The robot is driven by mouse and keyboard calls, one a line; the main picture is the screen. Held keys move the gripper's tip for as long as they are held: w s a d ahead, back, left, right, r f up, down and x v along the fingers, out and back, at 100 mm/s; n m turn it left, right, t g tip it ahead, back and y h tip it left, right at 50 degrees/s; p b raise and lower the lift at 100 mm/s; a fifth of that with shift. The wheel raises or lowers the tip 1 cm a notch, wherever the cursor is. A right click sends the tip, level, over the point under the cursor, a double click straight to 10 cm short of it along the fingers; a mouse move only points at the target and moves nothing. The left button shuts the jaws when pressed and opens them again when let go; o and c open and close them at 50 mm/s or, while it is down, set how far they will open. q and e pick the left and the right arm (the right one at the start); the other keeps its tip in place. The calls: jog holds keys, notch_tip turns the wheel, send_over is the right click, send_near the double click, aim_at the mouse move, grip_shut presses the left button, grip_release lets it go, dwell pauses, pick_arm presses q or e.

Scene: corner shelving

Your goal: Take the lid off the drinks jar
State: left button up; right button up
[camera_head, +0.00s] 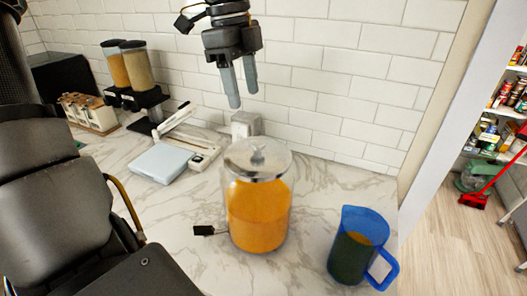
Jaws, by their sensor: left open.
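The drinks jar (259,212) stands upright on the marble counter, a clear jar with orange drink inside and a small black tap (205,230) at its lower left. Its round silvery lid (245,168) sits on top, with a small knob (257,155) in the middle. My left gripper (243,98) hangs above the lid and a little to its left in the picture, fingers pointing down. It is open and empty, clear of the lid. My right gripper is not in view.
A blue pitcher (351,247) with dark contents stands right of the jar. A white scale-like device (165,160), two dispensers (137,68) and a wooden rack (90,112) stand on the left. A tiled wall (330,60) is behind. Counter (310,210) is bare between jar and pitcher.

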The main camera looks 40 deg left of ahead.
aim_at(257, 142)
pick_arm(q)
jog(key=f, duration=0.1)
jog(key=w+f, duration=0.1)
jog(key=f, duration=0.1)
jog(key=w+f, duration=0.1)
jog(key=shift+d+f, duration=0.2)
jog(key=shift+f, duration=0.1)
jog(key=shift+w+f, duration=0.1)
jog(key=shift+f, duration=0.55)
jog(key=shift+s, duration=0.25)
jog(key=shift+s+d, duration=0.15)
jog(key=shift+s, duration=0.05)
jog(key=f+p, duration=0.1)
jog(key=f, duration=0.1)
jog(key=d+f+p, duration=0.1)
jog(key=f, duration=0.1)
jog(key=shift+w+f, duration=0.15)
jog(key=shift+f, duration=0.3)
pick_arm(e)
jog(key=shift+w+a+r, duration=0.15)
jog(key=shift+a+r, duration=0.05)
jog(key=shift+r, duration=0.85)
pick_arm(q)
jog(key=shift+d, duration=0.1)
jog(key=shift+c, duration=0.4)
